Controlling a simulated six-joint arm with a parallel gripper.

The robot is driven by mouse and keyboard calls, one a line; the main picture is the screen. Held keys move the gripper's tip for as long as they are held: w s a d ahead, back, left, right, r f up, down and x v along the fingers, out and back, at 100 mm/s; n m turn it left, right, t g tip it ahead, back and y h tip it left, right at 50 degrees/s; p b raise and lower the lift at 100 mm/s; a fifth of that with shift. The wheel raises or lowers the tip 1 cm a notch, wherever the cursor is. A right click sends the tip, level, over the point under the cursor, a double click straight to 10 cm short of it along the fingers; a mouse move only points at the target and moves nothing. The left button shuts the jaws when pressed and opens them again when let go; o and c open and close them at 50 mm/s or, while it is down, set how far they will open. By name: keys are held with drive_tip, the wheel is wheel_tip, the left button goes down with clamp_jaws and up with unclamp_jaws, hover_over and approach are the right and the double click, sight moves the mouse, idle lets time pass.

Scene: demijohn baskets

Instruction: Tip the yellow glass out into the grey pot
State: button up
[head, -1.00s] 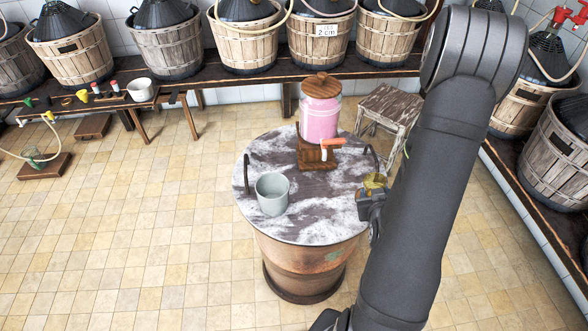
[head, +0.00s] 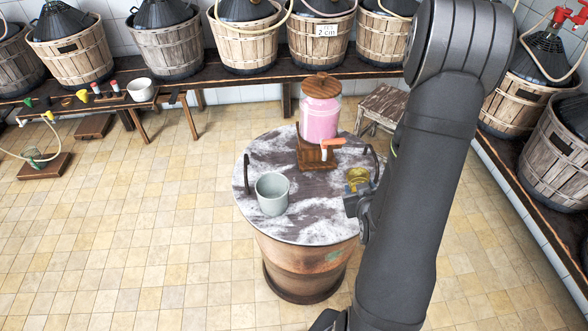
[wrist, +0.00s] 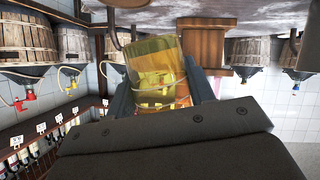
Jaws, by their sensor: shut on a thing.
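The yellow glass (head: 357,176) is a small clear yellow tumbler, held at the right side of the round table. My gripper (head: 358,194) is shut on it. In the wrist view the yellow glass (wrist: 158,72) sits between the two fingers (wrist: 160,88); its contents are hard to make out. The grey pot (head: 272,195) stands upright on the front left of the tabletop, to the left of my gripper and apart from it. The inside bottom of the pot is hidden.
The round marbled tabletop (head: 275,150) has upright handles at its left (head: 246,174) and right. A pink jar (head: 320,112) with a wooden lid and an orange-handled tap stands on a wooden block (head: 314,154) at the back. The tabletop between pot and gripper is clear.

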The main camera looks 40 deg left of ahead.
drive_tip(key=s+a+r+n+g+y, duration=0.1)
drive_tip(key=s+a+r+n+g, duration=0.1)
drive_tip(key=a, duration=0.6)
drive_tip(key=s+a+r+n+g+y, duration=0.2)
drive_tip(key=s+a+r+n+g, duration=0.1)
drive_tip(key=s+a, duration=0.3)
drive_tip(key=shift+s+a+n, duration=0.2)
drive_tip(key=shift+a+n, duration=0.5)
drive_tip(key=shift+a, duration=0.3)
idle(1.6)
idle(0.4)
drive_tip(key=shift+w+d+n+t, duration=0.15)
drive_tip(key=shift+n+t, duration=0.15)
idle(0.4)
drive_tip(key=shift+w+d+n+h, duration=0.1)
drive_tip(key=shift+n+h, duration=0.2)
drive_tip(key=shift+h, duration=0.1)
drive_tip(key=shift+w+d+n+t+h, duration=0.1)
drive_tip(key=shift+n+t+h, duration=0.2)
drive_tip(key=shift+t, duration=0.1)
